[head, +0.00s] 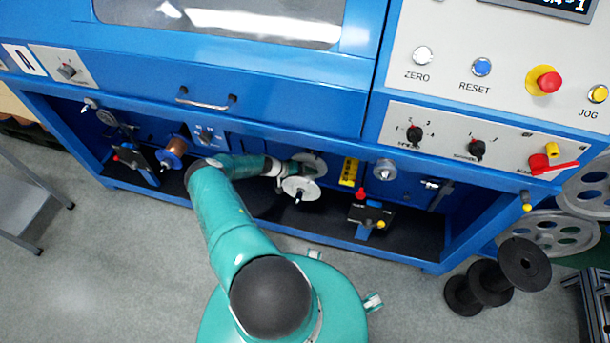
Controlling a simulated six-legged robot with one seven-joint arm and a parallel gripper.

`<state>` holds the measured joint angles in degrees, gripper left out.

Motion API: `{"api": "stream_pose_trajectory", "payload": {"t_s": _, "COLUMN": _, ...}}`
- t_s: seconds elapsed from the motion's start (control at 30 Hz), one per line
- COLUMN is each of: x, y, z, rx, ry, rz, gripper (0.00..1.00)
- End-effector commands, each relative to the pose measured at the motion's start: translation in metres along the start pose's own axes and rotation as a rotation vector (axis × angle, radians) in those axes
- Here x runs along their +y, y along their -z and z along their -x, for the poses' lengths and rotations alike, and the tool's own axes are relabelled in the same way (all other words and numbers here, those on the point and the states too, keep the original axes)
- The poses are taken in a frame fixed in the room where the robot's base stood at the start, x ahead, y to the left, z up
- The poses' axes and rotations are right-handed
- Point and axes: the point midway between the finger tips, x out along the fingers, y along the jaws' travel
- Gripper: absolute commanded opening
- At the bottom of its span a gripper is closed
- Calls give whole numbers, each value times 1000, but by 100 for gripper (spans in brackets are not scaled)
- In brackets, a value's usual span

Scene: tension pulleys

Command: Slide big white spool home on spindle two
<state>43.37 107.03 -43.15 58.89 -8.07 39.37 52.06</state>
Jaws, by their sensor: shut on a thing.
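The big white spool (301,189) is at the machine's lower recess, in the middle of the head view. Its near white flange faces me, with a dark spindle end showing at its centre. A second pale disc (314,162) shows behind it, toward the blue panel. My gripper (284,176) comes in from the left and is shut on the spool; its fingertips are mostly hidden. The spool appears to be around a spindle. I cannot tell how far along the spindle it sits, or whether it touches the back.
A copper-coloured spool (172,154) is on the left of the recess. A yellow block (349,172), a dark bracket with a yellow knob (371,214) and a small white roller (384,169) are to the right. Black spools (524,265) stand on the floor at right.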

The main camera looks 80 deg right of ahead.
Motion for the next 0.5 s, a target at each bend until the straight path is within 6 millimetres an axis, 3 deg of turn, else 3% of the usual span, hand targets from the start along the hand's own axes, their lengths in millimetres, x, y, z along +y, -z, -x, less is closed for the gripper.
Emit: {"api": "stream_pose_trajectory", "payload": {"t_s": 0.5, "x": 0, "y": 4, "z": -1, "rx": 1, "ry": 0, "rz": 0, "gripper": 3}}
